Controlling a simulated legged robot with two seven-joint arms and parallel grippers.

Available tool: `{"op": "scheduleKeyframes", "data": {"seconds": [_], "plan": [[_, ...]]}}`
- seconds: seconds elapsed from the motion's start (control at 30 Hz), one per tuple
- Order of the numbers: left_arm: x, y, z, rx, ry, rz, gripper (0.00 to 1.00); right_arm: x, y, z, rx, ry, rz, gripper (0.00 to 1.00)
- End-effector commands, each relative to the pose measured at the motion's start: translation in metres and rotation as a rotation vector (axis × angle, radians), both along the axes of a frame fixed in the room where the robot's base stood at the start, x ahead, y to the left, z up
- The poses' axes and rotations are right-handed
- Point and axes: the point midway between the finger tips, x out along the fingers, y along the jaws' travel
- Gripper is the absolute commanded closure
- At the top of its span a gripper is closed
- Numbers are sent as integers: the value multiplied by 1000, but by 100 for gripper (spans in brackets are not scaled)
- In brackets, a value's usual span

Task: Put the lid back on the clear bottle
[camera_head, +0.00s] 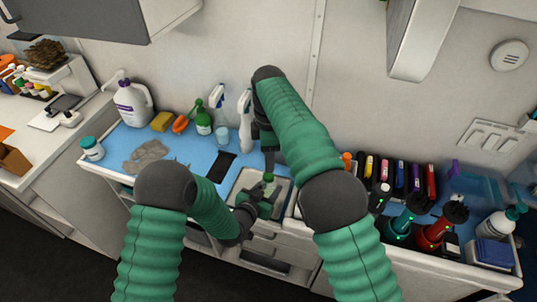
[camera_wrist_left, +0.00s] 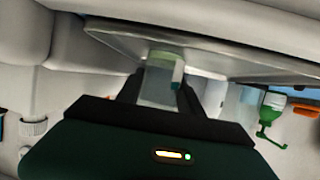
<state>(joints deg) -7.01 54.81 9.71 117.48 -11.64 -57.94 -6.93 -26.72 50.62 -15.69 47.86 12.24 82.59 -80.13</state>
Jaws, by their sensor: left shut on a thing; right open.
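My left gripper (camera_head: 262,194) is low over the pale tray or basin (camera_head: 236,190) in the counter. It is shut on a pale, see-through object, likely the clear bottle, which shows between its fingers in the left wrist view (camera_wrist_left: 160,82). A small green piece (camera_head: 268,177) shows just above the left gripper's fingers; I cannot tell if it is the lid or part of the bottle. My right gripper (camera_head: 270,158) is open and points down, right above that green piece. Its fingertips are small and partly hidden by my right arm. Whether the bottle is capped is unclear.
A row of coloured clippers (camera_head: 400,175) stands right. A white jug (camera_head: 132,104) and a teal-labelled jar (camera_head: 92,148) are left.

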Motion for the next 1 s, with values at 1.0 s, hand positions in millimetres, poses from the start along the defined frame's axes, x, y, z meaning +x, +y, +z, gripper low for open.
{"op": "scheduleKeyframes", "data": {"seconds": [1.0], "plan": [[0,0,0,0,1,0,100,-1,0,-56,0,2,381,52]]}}
